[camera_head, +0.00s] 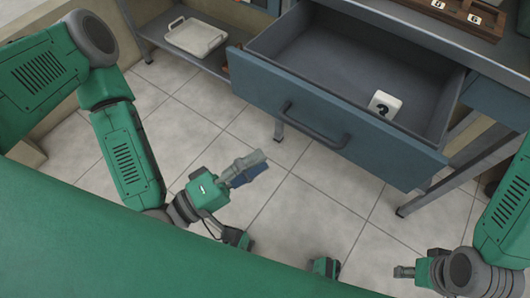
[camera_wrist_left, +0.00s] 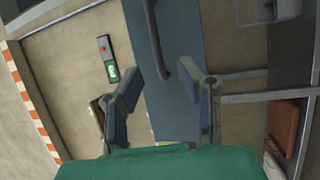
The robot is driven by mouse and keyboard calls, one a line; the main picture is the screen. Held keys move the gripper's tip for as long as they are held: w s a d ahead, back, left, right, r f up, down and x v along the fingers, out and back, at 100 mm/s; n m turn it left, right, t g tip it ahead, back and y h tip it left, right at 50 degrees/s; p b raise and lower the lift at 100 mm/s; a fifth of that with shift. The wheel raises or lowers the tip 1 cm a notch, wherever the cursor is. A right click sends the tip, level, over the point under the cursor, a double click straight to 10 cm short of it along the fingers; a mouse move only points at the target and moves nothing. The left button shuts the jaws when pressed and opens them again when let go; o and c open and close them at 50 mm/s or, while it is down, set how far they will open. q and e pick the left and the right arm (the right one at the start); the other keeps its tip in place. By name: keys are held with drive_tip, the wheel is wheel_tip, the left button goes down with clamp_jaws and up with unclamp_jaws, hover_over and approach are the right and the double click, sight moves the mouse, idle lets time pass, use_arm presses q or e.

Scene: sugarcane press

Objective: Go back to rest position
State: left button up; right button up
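My left gripper (camera_head: 246,170) hangs over the tiled floor, in front of and below the open drawer, apart from it. In the left wrist view the two fingers of the left gripper (camera_wrist_left: 168,90) stand well apart with nothing between them. The blue drawer front (camera_head: 330,125) and its dark handle (camera_head: 312,126) lie beyond the fingers; the handle also shows in the left wrist view (camera_wrist_left: 156,42). My right gripper (camera_head: 404,271) is at the lower right, seen small and partly, so its opening cannot be told.
The drawer is pulled out and holds a white block with a dark mark (camera_head: 384,105). A white tray (camera_head: 196,37) lies on a low shelf at upper left. A wooden holder with numbered tiles (camera_head: 460,15) sits on the bench top. Floor below the drawer is clear.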

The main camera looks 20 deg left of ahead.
idle(0.4)
use_arm(q)
drive_tip(key=s+f+m+g+y+p, duration=0.4)
drive_tip(key=f+m+g+p, duration=0.25)
drive_tip(key=m+g, duration=0.2)
drive_tip(key=s+a+g+y+p, duration=0.1)
drive_tip(key=s+a+g+y, duration=0.1)
drive_tip(key=a, duration=0.7)
drive_tip(key=s+a+m+g+y+p, duration=0.1)
drive_tip(key=s+a+g+y+p, duration=0.1)
drive_tip(key=a+g+y, duration=0.2)
drive_tip(key=a+y, duration=0.3)
drive_tip(key=a, duration=0.2)
drive_tip(key=shift+p, duration=0.3)
drive_tip(key=shift+w, duration=0.1)
